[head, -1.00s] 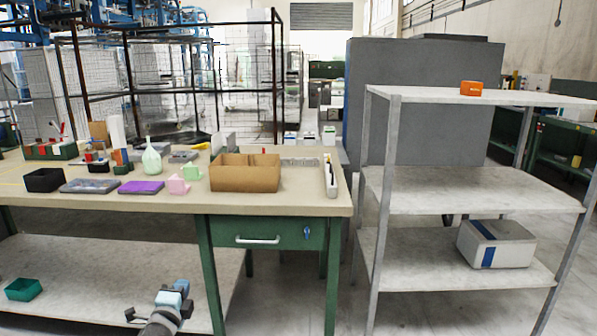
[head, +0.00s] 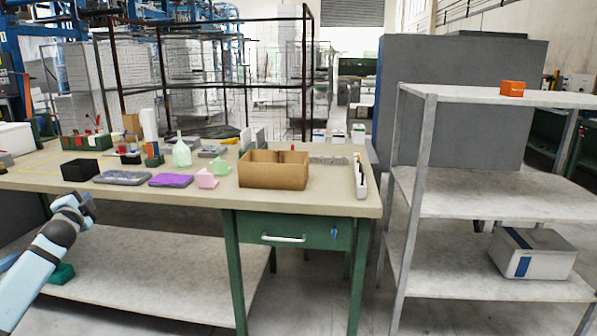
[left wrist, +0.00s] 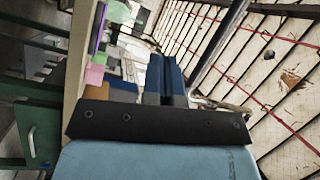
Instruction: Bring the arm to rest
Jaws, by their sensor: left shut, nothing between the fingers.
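My left arm comes in from the lower left in the head view, with its gripper (head: 88,206) in front of the workbench's front edge, left of the drawer. The gripper is small and dark there. In the left wrist view its two fingers (left wrist: 166,68) lie side by side, shut with nothing between them. It appears apart from the objects on the bench. My right gripper is not in view.
The workbench (head: 330,203) carries a brown box (head: 272,178), a black bin (head: 79,171), a purple item (head: 171,181) and a pale green bottle (head: 181,154). A green bin (head: 62,273) sits on its lower shelf. A grey rack (head: 470,195) stands to the right.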

